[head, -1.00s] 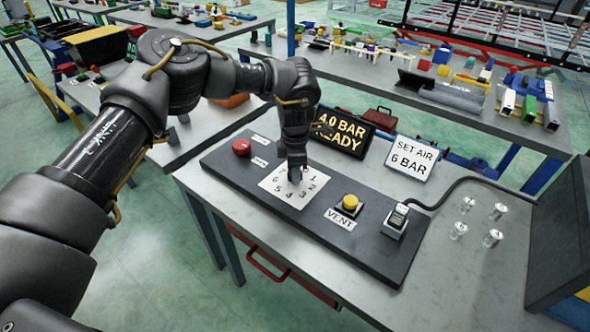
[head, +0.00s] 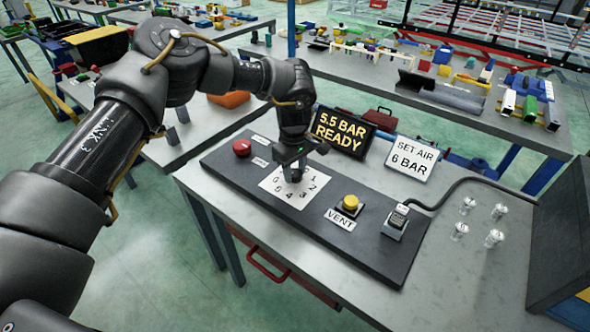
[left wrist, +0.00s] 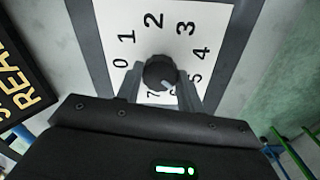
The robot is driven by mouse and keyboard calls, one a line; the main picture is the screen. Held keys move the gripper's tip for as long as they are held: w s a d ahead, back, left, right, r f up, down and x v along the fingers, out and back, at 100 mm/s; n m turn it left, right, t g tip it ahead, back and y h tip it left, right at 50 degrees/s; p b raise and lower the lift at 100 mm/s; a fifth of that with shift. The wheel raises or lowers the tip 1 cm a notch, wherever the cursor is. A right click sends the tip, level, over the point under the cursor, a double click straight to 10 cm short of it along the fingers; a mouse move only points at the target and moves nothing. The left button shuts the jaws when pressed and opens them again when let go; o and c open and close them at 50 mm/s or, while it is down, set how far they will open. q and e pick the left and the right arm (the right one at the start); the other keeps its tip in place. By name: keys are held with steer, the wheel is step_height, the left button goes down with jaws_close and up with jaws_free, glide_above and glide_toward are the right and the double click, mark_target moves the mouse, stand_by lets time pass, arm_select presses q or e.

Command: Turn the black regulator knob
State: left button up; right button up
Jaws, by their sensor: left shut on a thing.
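The black regulator knob (left wrist: 158,72) stands in the middle of a white dial plate (left wrist: 205,18) with printed numbers. Its light pointer mark faces the gap between 5 and 6, close to the 6, in the left wrist view. My left gripper (left wrist: 160,86) is shut on the knob, with one finger on each side. In the head view my left gripper (head: 292,176) points down over the dial plate (head: 312,190) and hides most of the knob. The display (head: 342,131) reads "5.5 BAR READY". A white sign (head: 411,158) reads "SET AIR 6 BAR". My right gripper is not in view.
On the dark panel (head: 375,252) are a red button (head: 242,148), a yellow VENT button (head: 350,202) and a grey switch (head: 397,222) with a cable. Several small clear cylinders (head: 467,205) stand on the table at right. Bare table lies in front.

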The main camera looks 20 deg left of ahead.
mark_target(294, 173)
arm_select(q)
steer(key=shift+r+m, duration=0.1)
steer(key=shift+m, duration=1.9)
steer(key=o, duration=1)
step_height(294, 173, up, 11)
steer(key=shift+a+f+b, duration=0.1)
steer(key=shift+b, duration=0.85)
steer(key=shift+s+f, duration=0.1)
